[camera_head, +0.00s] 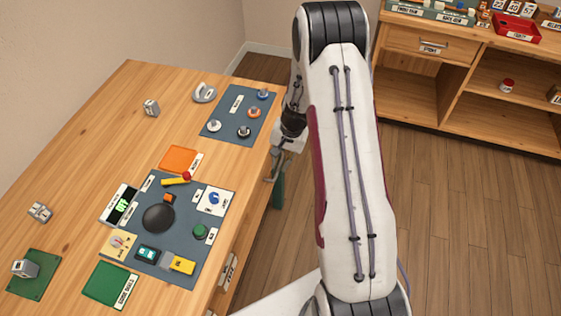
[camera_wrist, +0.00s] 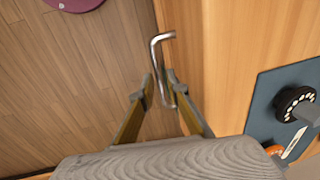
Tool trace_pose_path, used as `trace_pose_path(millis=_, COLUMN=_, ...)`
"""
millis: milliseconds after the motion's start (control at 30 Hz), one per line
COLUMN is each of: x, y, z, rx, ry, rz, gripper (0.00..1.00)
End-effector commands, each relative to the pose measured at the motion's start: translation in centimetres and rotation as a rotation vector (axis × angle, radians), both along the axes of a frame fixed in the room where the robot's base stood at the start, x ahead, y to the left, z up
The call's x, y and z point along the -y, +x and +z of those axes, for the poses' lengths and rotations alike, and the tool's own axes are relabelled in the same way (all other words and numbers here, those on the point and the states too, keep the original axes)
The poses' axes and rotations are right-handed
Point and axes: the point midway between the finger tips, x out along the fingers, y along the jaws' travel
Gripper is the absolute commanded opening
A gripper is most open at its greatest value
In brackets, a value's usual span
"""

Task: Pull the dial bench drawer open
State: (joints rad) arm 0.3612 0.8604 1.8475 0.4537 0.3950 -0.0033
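The dial bench (camera_head: 100,110) is the wooden table at the left in the head view. My gripper (camera_head: 274,168) is low beside the bench's right edge, partly hidden by my arm. In the wrist view, a bent metal bar handle (camera_wrist: 156,50) stands out from a pale wooden front (camera_wrist: 185,35). My gripper's fingertips (camera_wrist: 160,88) are on either side of the bar, close to it. I cannot tell whether both fingers touch it. The drawer front is mostly hidden in the head view, so I cannot tell how far it stands out.
A blue-grey mat with several knobs (camera_head: 239,112) lies near the bench's right edge. A control panel (camera_head: 180,262) with buttons and a dark round dial lies in front. A wooden shelf unit (camera_head: 490,100) stands at the far right. Wooden floor (camera_head: 460,220) is clear beside my arm.

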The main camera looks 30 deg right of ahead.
Motion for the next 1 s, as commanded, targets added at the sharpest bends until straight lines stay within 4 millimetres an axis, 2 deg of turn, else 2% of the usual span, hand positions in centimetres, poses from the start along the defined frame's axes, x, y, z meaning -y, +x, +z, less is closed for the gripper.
trace_pose_path(millis=167, x=0.0, y=0.0, z=0.0, rx=0.000, ry=0.000, rz=0.000, gripper=0.15)
trace_pose_path(millis=200, x=0.0, y=0.0, z=0.0, rx=0.000, ry=0.000, rz=0.000, gripper=0.12)
trace_pose_path(millis=267, x=0.0, y=0.0, z=0.0, rx=0.000, ry=0.000, rz=0.000, gripper=0.00)
trace_pose_path(millis=667, x=0.4, y=-0.4, z=0.0, rx=0.000, ry=0.000, rz=-0.001, gripper=0.00)
trace_pose_path(millis=867, x=1.7, y=-1.8, z=0.0, rx=-0.002, ry=0.000, rz=-0.003, gripper=0.00)
trace_pose_path(millis=1000, x=3.4, y=-3.3, z=0.0, rx=-0.001, ry=0.000, rz=-0.006, gripper=0.00)
